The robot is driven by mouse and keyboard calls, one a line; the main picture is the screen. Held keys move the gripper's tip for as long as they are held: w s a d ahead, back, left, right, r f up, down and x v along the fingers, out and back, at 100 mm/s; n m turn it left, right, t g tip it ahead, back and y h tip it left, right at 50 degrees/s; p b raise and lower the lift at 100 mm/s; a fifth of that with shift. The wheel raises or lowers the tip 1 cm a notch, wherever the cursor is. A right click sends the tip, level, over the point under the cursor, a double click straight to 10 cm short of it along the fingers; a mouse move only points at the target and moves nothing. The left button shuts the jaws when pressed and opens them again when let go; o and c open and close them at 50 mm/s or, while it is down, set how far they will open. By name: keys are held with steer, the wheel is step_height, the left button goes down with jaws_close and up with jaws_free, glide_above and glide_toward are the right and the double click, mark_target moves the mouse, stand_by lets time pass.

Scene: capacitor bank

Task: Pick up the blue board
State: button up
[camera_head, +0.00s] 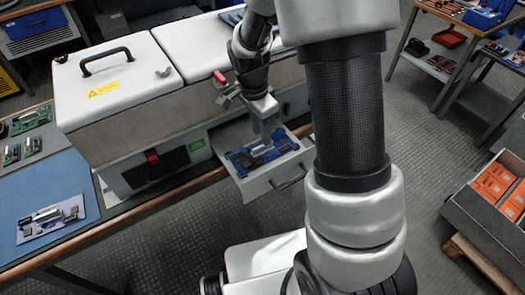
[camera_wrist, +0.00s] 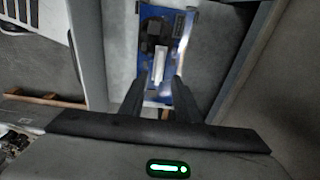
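The blue board (camera_head: 258,153) lies in the pulled-out light drawer (camera_head: 247,189), with dark and silver parts on its top. In the wrist view the board (camera_wrist: 178,50) runs away from me, with a pale block (camera_wrist: 157,55) along its middle. My gripper (camera_head: 264,132) points down over the drawer, just above the board. In the wrist view its two dark fingers (camera_wrist: 160,82) are apart, with the near part of the board seen between them. I see no grip on the board, and cannot tell whether a finger touches it.
The drawer's walls stand close around the board, with a handle (camera_head: 292,178) at its front. The white-lidded cabinet (camera_head: 115,95) rises behind. A blue mat (camera_head: 60,185) at left bears another board (camera_head: 50,221). A crate of orange boxes (camera_head: 490,185) stands at right.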

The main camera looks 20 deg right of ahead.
mark_target(262, 145)
step_height(262, 145, down, 4)
steer(key=shift+s+f+b, duration=0.15)
steer(key=shift+b, duration=0.2)
jaws_close()
